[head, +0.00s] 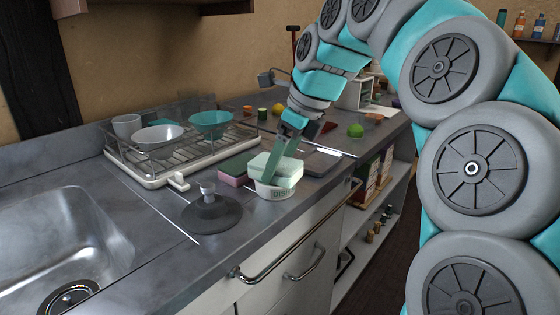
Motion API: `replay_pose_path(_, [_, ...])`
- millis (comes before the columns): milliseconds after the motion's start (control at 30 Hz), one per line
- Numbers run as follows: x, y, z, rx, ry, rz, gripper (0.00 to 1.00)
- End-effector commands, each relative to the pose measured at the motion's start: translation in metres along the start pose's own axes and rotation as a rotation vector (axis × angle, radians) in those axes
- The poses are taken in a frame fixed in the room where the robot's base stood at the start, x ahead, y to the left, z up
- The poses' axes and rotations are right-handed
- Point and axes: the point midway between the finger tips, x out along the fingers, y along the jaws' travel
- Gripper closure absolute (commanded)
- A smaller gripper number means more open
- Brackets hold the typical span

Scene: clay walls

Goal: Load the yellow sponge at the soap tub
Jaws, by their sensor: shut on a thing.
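The soap tub (274,192) is a small white container with dark lettering on its front, standing near the counter's front edge. A pale green-white block (288,170) sits at the top of the tub, within or on its rim. No clearly yellow sponge shows, and I cannot tell whether this block is it. My gripper (268,170) points down at the tub, with its green fingers against the block. It is shut on the block, as far as I can see. The fingers hide part of the block and the tub's rim.
A pink sponge with a green top (234,179) lies left of the tub. A dark round plunger-like stopper (211,214) stands in front of it. A dish rack (150,181) with bowls is behind. The sink (60,240) is at left. A grey tray (322,162) lies right of the tub.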

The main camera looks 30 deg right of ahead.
Motion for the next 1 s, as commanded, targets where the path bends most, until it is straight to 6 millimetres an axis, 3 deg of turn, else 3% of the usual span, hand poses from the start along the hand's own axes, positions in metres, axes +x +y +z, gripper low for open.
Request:
replay_pose_path(267, [0.000,0.000,0.000,0.001,0.007,0.004,0.65])
replay_pose_path(1000, [-0.049,-0.001,0.021,0.001,0.001,-0.001,0.65])
